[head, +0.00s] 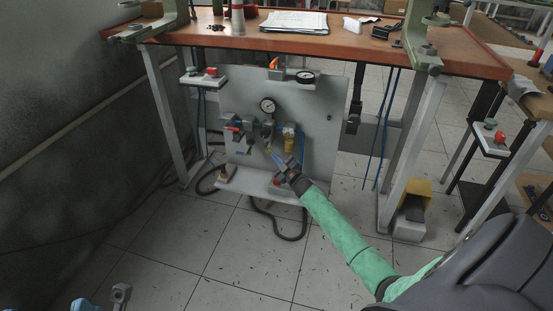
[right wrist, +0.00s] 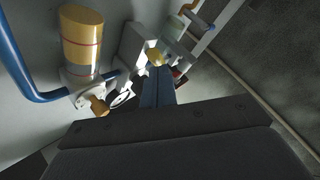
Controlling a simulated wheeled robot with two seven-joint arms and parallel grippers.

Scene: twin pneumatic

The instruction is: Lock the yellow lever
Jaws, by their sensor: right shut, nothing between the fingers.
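The grey panel (head: 325,125) under the bench carries the pneumatic parts. A small yellow piece, which looks like the yellow lever (right wrist: 155,57), shows right at my fingertips in the right wrist view; I cannot tell whether they touch. In the head view it is a small yellow spot below the round gauge (head: 267,105). My right gripper (head: 278,158) is shut and empty, pointing up and left at the panel. Its blue-grey fingers (right wrist: 156,84) show in the right wrist view. My left gripper is not in view.
A yellow cylinder (head: 290,139) with a blue tube stands right beside the fingers; it is also large in the right wrist view (right wrist: 82,38). A red-handled valve (head: 232,128) is to the left. The bench (head: 330,45) overhangs the panel.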

